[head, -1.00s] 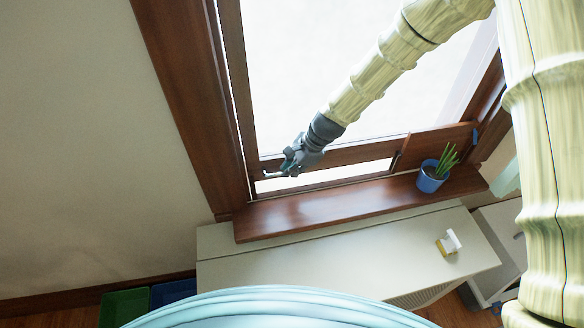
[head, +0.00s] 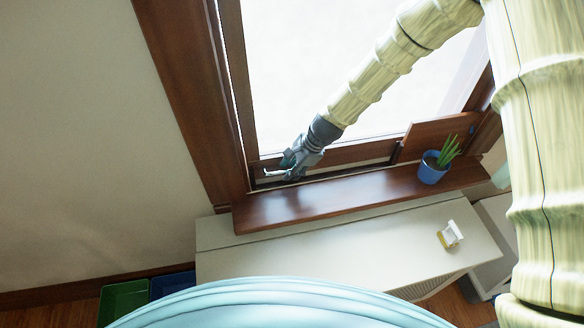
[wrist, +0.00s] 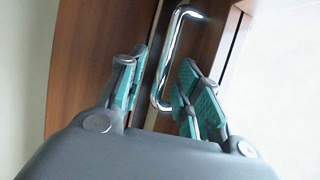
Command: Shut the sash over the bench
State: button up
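The brown wooden sash (head: 358,153) sits low in the window frame above the sill (head: 310,204). A dark narrow strip shows between its bottom rail and the sill, and I cannot tell whether they touch. A chrome bar handle (wrist: 170,55) is on the sash. My gripper (head: 287,170) is at the left end of the bottom rail. In the wrist view my gripper (wrist: 168,92) has its teal-padded fingers apart, one side on each side of the handle, with visible space around the bar. The white bench (head: 345,258) stands below the sill.
A blue pot with a green plant (head: 433,170) stands at the sill's right end, in front of a brown board (head: 432,137). A small white and yellow object (head: 450,235) is on the bench. Green (head: 124,302) and blue (head: 172,284) bins stand at lower left.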

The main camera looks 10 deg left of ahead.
jog(key=shift+r, duration=0.1)
jog(key=v, duration=1.1)
jog(key=shift+d+r, duration=0.25)
jog(key=shift+r, duration=0.05)
jog(key=shift+r, duration=0.1)
